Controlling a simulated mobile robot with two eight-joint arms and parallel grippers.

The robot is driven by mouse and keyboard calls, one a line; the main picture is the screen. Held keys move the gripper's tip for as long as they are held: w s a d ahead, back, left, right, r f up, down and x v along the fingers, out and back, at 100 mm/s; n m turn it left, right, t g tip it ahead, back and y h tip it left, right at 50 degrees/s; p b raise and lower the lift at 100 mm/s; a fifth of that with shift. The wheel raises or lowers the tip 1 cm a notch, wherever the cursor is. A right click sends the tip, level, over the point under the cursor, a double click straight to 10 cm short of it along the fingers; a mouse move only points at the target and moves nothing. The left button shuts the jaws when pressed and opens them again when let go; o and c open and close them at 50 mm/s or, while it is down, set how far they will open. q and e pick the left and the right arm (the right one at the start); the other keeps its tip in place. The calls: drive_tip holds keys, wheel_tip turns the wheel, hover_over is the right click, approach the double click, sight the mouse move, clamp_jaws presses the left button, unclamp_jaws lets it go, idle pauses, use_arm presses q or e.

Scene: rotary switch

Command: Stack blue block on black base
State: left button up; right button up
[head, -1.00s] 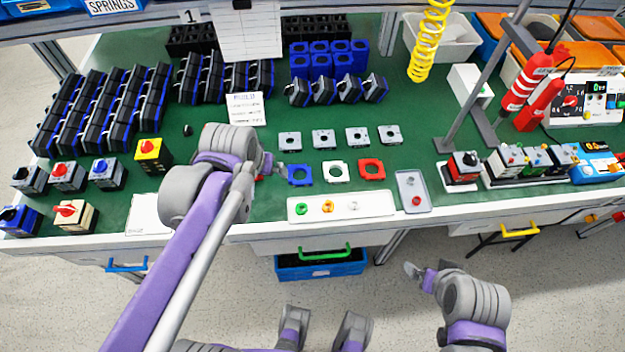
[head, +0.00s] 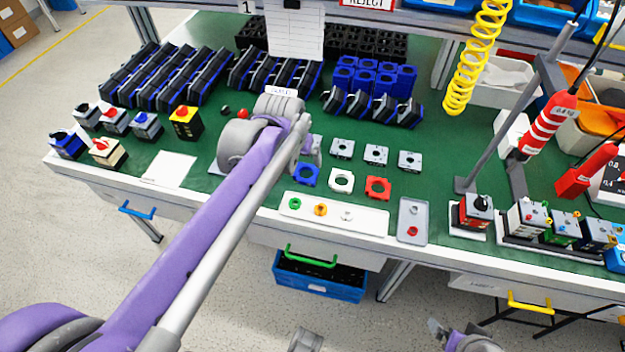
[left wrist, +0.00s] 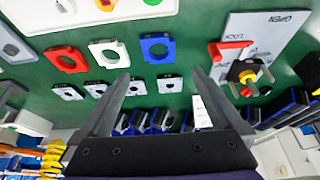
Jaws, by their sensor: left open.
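A flat blue square piece with a round hole (head: 307,176) lies on the green mat, left of a white one and a red one. It also shows in the left wrist view (left wrist: 157,47). Blue blocks with round holes (head: 366,76) stand grouped at the back, beside black bases (head: 385,43). In the left wrist view a small black base (left wrist: 243,72) with yellow and metal parts sits by a red handle (left wrist: 230,48); my arm hides this spot in the head view. My left gripper (left wrist: 159,76) is open and empty above the mat. My right gripper (head: 438,330) is partly cut off.
Grey square pieces (head: 376,154) lie behind the coloured ones. A white tray (head: 334,213) and a grey tray (head: 412,221) lie along the front. Finished-looking switches (head: 185,121) stand at left, and a post (head: 511,100) rises at right.

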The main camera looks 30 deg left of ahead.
use_arm(q)
approach(307, 174)
drive_tip(key=shift+a+b, duration=0.4)
drive_tip(key=shift+b, duration=0.05)
drive_tip(key=shift+d+b+x, duration=0.15)
drive_tip(key=shift+b+x, duration=0.15)
drive_tip(key=shift+x, duration=1.25)
drive_tip(key=shift+d+b+x, duration=0.15)
drive_tip(key=shift+b+x, duration=0.15)
drive_tip(key=shift+x, duration=1.3)
drive_tip(key=c, duration=1.2)
